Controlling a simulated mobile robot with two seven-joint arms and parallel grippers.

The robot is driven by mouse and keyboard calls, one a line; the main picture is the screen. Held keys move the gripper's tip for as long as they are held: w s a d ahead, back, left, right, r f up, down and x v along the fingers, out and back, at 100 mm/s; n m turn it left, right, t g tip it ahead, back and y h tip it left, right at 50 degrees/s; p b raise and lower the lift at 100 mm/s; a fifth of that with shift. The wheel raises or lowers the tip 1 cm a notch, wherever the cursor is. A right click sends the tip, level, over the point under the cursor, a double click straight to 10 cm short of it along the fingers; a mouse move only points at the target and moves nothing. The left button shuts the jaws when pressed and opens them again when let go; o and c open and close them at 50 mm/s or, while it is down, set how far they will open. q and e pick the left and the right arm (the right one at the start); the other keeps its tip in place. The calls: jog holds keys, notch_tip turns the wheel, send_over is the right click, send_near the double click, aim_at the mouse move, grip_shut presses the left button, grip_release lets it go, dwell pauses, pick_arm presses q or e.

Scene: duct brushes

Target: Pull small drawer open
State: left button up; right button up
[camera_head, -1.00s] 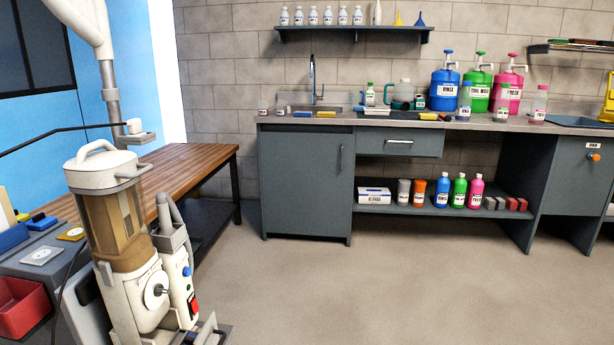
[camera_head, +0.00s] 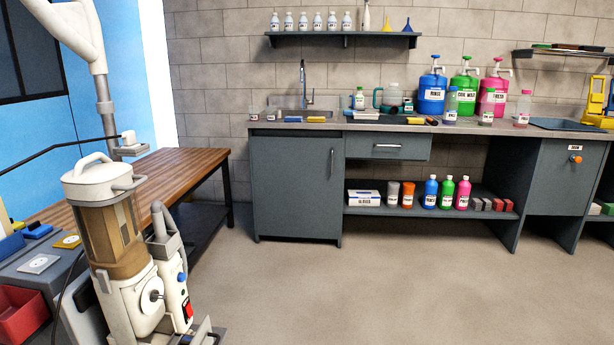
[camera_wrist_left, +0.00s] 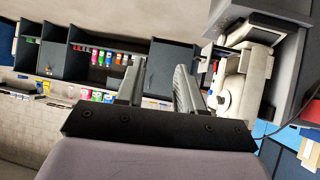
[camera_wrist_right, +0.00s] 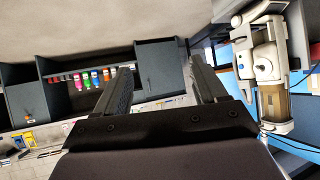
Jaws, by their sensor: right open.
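The small drawer (camera_head: 387,146) is a dark grey front with a short bar handle (camera_head: 387,145), under the counter and right of the cabinet door. It looks shut. Neither gripper shows in the head view, and both are far from the drawer. My left gripper (camera_wrist_left: 158,68) is open and empty in the left wrist view, its two fingers apart. My right gripper (camera_wrist_right: 160,64) is open and empty in the right wrist view, with a wider gap between its fingers.
A beige machine (camera_head: 125,240) stands close at the front left, beside a wooden-topped table (camera_head: 165,175). The cabinet door (camera_head: 297,188) is left of the drawer. Bottles stand on the low shelf (camera_head: 410,212) below it. The floor (camera_head: 380,290) ahead is clear.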

pick_arm(q)
notch_tip(320, 180, up, 12)
jog(key=s+a+p, duration=0.1)
jog(key=p, duration=1.2)
jog(key=shift+a+r+y, duration=0.25)
jog(key=shift+a+y, duration=0.05)
jog(key=shift+s+a+r+p, duration=0.15)
jog(key=shift+r+p, duration=0.2)
jog(key=shift+p, duration=0.45)
